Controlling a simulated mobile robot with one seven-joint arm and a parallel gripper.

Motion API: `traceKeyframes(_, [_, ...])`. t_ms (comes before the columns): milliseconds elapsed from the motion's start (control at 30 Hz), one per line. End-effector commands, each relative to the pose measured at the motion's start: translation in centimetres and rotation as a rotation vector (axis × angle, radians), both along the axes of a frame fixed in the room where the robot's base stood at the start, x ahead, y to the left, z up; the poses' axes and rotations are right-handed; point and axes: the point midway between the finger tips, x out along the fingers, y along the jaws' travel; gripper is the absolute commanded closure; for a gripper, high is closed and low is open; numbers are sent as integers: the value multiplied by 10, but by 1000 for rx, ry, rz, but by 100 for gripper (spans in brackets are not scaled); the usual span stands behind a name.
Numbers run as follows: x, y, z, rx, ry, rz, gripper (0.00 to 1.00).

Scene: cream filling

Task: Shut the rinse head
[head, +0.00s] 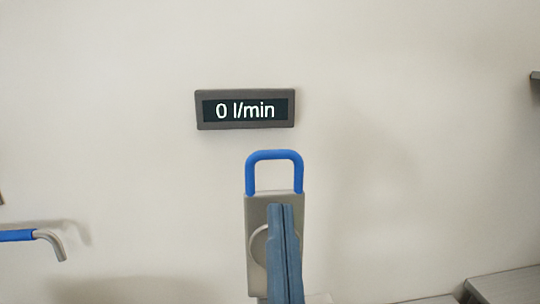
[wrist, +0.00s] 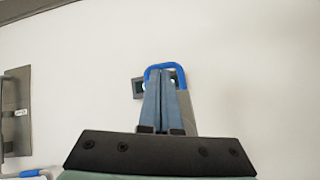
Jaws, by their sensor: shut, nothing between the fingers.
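A grey wall fitting (head: 256,215) with a round part and a blue U-shaped handle (head: 275,155) stands below a flow display (head: 245,110) reading "0 l/min". The handle points up. In the wrist view the blue handle (wrist: 165,66) shows just beyond my fingertips, with the grey body (wrist: 187,110) behind them. My gripper (head: 281,207) is shut and empty, its blue-grey fingers in front of the fitting and covering part of its round part. Whether the fingers touch it I cannot tell. In the wrist view my gripper (wrist: 160,76) partly hides the display (wrist: 138,88).
A bent metal spout with a blue grip (head: 18,236) sticks out at the left. In the wrist view a grey panel (wrist: 15,105) is at the left edge. Grey surfaces (head: 505,285) lie at the lower right. The wall around the fitting is clear.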

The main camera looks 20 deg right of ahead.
Motion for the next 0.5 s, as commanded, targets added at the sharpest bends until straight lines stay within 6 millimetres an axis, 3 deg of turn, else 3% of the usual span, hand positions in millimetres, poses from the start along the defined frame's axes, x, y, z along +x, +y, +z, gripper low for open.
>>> traceKeyframes(100, [6, -2, -19, -132, 109, -103, 100])
traceKeyframes(200, [9, -3, -26, -187, 153, -142, 100])
traceKeyframes(500, [42, -12, 2, -202, 160, -151, 100])
